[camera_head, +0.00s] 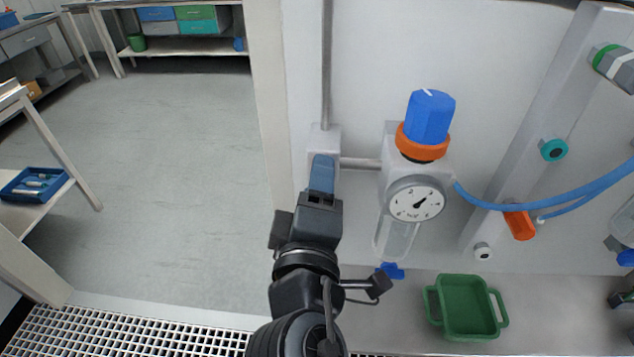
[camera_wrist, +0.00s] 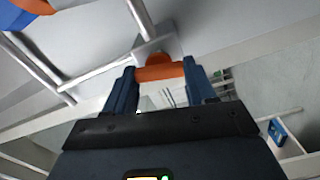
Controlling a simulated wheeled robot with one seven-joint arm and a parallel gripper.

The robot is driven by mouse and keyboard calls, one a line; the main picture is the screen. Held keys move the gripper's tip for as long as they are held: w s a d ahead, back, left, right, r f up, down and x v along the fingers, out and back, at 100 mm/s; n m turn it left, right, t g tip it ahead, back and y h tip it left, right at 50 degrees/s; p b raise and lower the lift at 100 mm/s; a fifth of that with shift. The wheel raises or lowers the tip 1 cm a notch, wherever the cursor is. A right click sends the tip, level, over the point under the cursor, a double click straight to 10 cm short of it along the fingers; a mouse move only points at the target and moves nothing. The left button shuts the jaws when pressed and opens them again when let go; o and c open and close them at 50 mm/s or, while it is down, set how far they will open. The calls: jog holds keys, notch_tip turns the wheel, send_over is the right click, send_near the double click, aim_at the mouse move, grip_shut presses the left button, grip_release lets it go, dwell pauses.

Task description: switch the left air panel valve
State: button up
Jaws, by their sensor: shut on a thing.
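The left air panel valve shows in the head view as a pale grey block (camera_head: 325,140) at the foot of a vertical pipe, left of the regulator. Its orange handle (camera_wrist: 160,72) shows in the wrist view, lying roughly level between my blue fingers, in front of the pale valve body (camera_wrist: 153,48). My gripper (camera_wrist: 162,82) is shut on this handle. In the head view my gripper (camera_head: 322,172) is at the valve's lower part and hides the handle. I cannot tell the handle's exact angle to the pipe.
The regulator with blue knob (camera_head: 429,117), orange ring and gauge (camera_head: 416,200) stands close to the right. A blue hose (camera_head: 540,200) runs right from it past another orange handle (camera_head: 519,225). A green tray (camera_head: 466,307) sits below right. Open floor (camera_head: 160,170) lies to the left.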

jog(key=shift+n, duration=0.4)
jog(key=o, duration=1)
jog(key=shift+o, duration=0.2)
jog(key=s+b, duration=0.2)
jog(key=s, duration=0.6)
jog(key=shift+a, duration=0.15)
jog(key=shift+f, duration=0.15)
